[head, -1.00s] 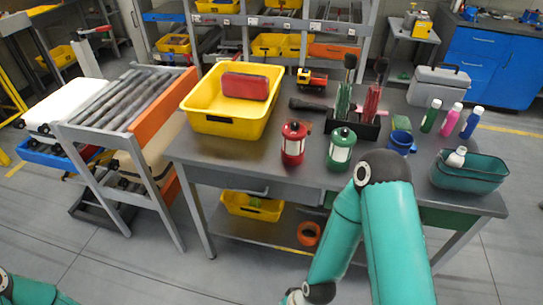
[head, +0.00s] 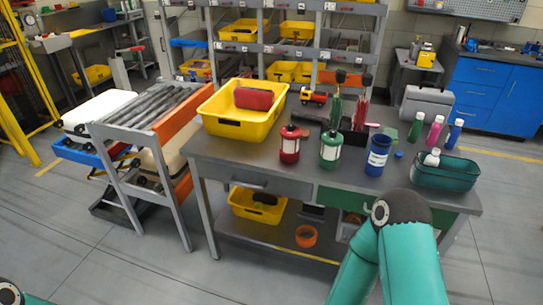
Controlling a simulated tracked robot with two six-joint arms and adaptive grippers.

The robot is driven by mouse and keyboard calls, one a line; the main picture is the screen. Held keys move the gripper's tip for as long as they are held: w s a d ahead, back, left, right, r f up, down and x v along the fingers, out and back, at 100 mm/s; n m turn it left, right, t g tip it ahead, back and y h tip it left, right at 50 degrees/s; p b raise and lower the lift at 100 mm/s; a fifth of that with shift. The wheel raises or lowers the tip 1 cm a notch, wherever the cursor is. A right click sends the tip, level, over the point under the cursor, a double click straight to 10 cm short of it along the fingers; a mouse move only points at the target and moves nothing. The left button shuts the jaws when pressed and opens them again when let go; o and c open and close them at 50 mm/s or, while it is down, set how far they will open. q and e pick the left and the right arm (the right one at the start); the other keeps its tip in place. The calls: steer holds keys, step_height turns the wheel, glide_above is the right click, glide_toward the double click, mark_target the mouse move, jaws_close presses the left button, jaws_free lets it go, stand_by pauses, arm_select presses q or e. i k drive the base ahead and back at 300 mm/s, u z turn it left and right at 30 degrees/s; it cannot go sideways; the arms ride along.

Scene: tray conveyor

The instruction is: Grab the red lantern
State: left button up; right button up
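The red lantern (head: 289,144) stands upright on the grey table, near its front edge. It has a pale middle band and a dark top. A green lantern (head: 330,149) of like shape stands just right of it. My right arm comes in at the lower right, in front of the table and apart from the lantern; its gripper is out of the frame. Only a small piece of my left arm shows in the bottom left corner, and its gripper is not seen either.
A yellow bin (head: 228,128) holding a red case (head: 254,99) stands left of the lanterns. A blue container (head: 377,156), a teal basket (head: 447,173) and several bottles stand to the right. A roller conveyor (head: 146,118) is at the left. Floor in front is clear.

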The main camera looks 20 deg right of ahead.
mark_target(290, 150)
steer(key=z, duration=0.2)
steer(key=i, duration=0.8)
steer(key=u, duration=0.2)
steer(key=k, duration=0.8)
steer(key=z, duration=0.2)
steer(key=i, duration=0.85)
steer(key=u, duration=0.05)
